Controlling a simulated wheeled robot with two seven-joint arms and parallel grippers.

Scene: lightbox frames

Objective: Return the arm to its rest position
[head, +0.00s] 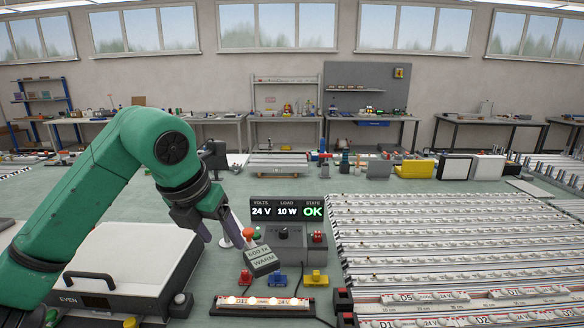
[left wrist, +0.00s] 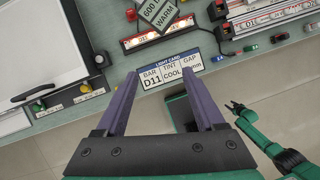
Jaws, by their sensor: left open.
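My left gripper (head: 222,240) is open and empty above the bench, beside a grey tag (head: 263,259) reading 600 lx WARM. In the left wrist view its two purple fingers (left wrist: 158,75) stand apart, with the light card (left wrist: 170,72) in the background past their tips. The card reads bar D11, tint COOL; its gap number is partly hidden. My green left arm (head: 95,200) reaches in from the left over the bench. In the left wrist view another green arm (left wrist: 290,160), apparently my right, ends in a dark gripper (left wrist: 238,109) too small to read.
A lit bar (head: 262,304) lies on the bench front. A meter display (head: 286,209) reads 24 V, 10 W, OK. A white-lidded box (head: 130,258) stands under my left arm. Rows of light bars (head: 450,235) fill the right. Floor shows beyond the bench edge in the wrist view.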

